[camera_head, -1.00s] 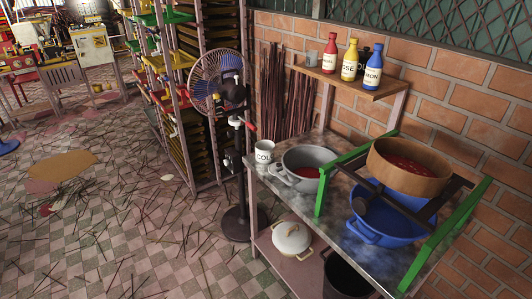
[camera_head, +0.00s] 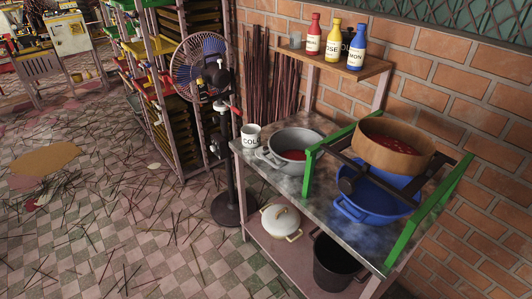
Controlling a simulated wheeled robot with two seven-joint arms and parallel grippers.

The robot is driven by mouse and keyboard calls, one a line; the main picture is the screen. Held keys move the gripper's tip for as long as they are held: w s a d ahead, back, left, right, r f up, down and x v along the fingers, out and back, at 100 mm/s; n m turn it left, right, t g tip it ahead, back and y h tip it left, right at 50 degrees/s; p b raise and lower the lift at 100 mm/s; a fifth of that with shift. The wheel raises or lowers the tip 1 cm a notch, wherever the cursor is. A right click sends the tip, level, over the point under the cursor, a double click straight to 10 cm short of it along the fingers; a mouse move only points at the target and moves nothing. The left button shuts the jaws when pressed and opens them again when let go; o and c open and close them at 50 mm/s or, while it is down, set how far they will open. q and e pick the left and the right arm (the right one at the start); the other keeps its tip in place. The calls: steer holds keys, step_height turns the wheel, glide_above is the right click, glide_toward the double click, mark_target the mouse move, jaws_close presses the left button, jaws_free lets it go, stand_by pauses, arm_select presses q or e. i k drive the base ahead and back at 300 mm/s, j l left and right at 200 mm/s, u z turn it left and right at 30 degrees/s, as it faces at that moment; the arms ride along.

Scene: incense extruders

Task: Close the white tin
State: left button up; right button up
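A small white container lettered "COL" (camera_head: 251,136) stands upright at the far left corner of the metal-topped table (camera_head: 330,200). It is the only tin-like white thing that I see on the tabletop. It looks open at the top, with no lid clearly visible on or beside it. A grey pot (camera_head: 289,148) with red contents stands just to its right. Neither of my grippers is in view.
A blue basin (camera_head: 375,196) sits under a round sieve (camera_head: 394,146) on a green-sided frame (camera_head: 425,215). A white lidded pot (camera_head: 282,222) and black bucket (camera_head: 334,262) stand on the lower shelf. A fan (camera_head: 205,70) stands left of the table. Sticks litter the floor.

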mark_target(251, 136)
steer(key=i+j+z, duration=0.35)
steer(key=i+j, duration=0.25)
steer(key=j, duration=0.15)
steer(key=i+j+z, duration=0.4)
steer(key=i+j, duration=0.15)
steer(key=j, duration=0.3)
